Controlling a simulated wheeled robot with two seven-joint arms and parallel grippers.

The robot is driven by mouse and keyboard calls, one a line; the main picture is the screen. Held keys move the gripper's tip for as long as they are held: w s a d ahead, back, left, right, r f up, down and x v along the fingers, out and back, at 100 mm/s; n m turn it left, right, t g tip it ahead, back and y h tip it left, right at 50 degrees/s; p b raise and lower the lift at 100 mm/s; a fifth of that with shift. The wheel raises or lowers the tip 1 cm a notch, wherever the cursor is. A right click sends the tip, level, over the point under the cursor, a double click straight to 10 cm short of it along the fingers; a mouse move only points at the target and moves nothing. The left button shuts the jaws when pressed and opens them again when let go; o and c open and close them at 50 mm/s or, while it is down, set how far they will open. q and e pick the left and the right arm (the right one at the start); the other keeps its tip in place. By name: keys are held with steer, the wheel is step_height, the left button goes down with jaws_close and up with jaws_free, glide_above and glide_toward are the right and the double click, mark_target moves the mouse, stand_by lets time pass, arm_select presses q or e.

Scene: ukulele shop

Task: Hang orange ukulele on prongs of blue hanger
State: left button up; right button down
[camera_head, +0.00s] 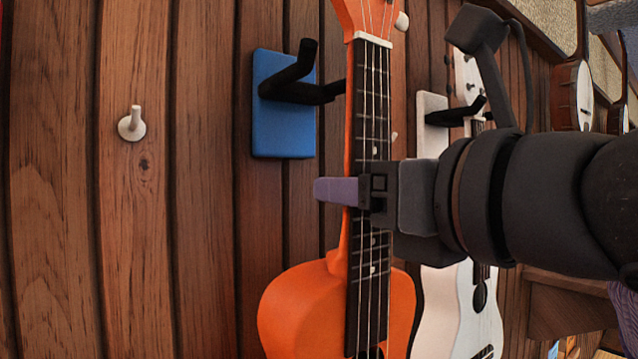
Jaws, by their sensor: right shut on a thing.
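The orange ukulele (300,308) is upright in the middle of the head view, its headstock cut off by the top edge and its lower body by the bottom edge. My right gripper (350,191) comes in from the right and is shut on the ukulele's neck, below the nut. The blue hanger (283,135) is a blue plate on the wood wall with black prongs. It is left of the neck, at the height of the upper neck. One prong's tip end reaches toward the neck and is partly hidden by it. My left gripper is not in view.
A white peg (131,124) sticks out of the plank wall at left. A white hanger (432,117) and a white ukulele (447,305) are behind my right arm. Banjos (571,95) hang at far right. The wall left of the blue hanger is mostly clear.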

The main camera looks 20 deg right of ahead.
mark_target(327, 260)
steer(key=shift+p+x, duration=0.35)
steer(key=shift+x, duration=2.15)
steer(key=shift+f+b, duration=0.6)
steer(key=shift+f, duration=0.3)
steer(key=shift+s, duration=0.2)
steer(key=shift+s+d, duration=0.25)
steer(key=shift+s, duration=0.3)
